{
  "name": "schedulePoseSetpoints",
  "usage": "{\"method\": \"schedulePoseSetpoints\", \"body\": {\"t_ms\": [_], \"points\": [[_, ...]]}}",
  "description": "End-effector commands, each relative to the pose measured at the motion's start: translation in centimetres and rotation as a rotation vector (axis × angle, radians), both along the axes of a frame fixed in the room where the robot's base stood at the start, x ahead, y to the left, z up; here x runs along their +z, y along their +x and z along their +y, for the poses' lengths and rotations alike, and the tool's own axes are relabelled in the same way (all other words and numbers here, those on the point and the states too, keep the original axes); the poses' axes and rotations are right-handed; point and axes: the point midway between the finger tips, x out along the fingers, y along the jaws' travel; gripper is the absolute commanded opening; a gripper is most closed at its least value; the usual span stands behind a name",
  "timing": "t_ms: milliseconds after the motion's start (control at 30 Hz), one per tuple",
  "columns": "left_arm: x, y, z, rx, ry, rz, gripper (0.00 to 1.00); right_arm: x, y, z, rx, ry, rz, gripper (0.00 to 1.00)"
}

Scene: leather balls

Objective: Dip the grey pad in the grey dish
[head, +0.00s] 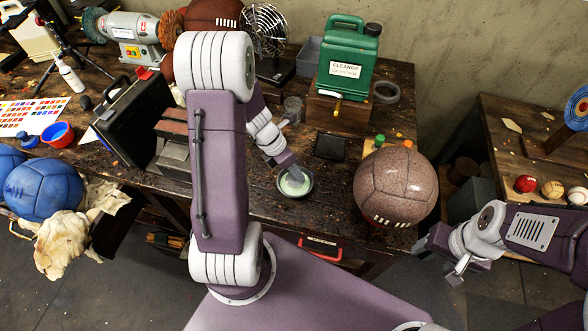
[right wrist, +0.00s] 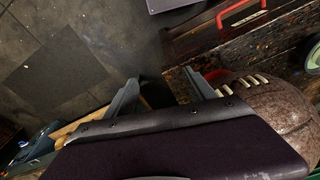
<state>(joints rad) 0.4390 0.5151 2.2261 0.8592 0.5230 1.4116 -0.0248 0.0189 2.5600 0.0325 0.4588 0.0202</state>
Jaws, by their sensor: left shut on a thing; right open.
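The grey dish (head: 310,189) stands on the workbench left of the brown ball and holds something pale green. The dish also shows at the right edge of the right wrist view (right wrist: 312,60). My left gripper (head: 292,174) points down with its tips at the dish, over the green contents. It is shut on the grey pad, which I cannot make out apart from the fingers. Whether the pad touches the contents cannot be told. My right gripper (head: 437,259) is open and empty, off the bench's right side; its fingers show in the right wrist view (right wrist: 165,92).
The brown panelled ball (head: 396,186) sits right of the dish. Behind are a dark flat block (head: 331,148), a green cleaner canister (head: 348,65) and a glass jar (head: 293,109). A black case (head: 137,118) stands left. My left arm hides part of the bench.

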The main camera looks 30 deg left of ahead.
Motion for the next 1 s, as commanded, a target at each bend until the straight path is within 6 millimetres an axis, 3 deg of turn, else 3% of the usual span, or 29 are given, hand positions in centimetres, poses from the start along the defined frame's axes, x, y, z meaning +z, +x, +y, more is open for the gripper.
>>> {"method": "schedulePoseSetpoints", "body": {"t_ms": [567, 1000], "points": [[0.1, 0.0, 0.0, 0.0, 0.0, 0.0, 0.01, 0.1, 0.0, 0.0, 0.0, 0.0, 0.0, 0.64], [4.0, 0.0, 0.0, 0.0, 0.0, 0.0, 0.01, 4.1, 0.0, 0.0, 0.0, 0.0, 0.0, 0.64]]}}
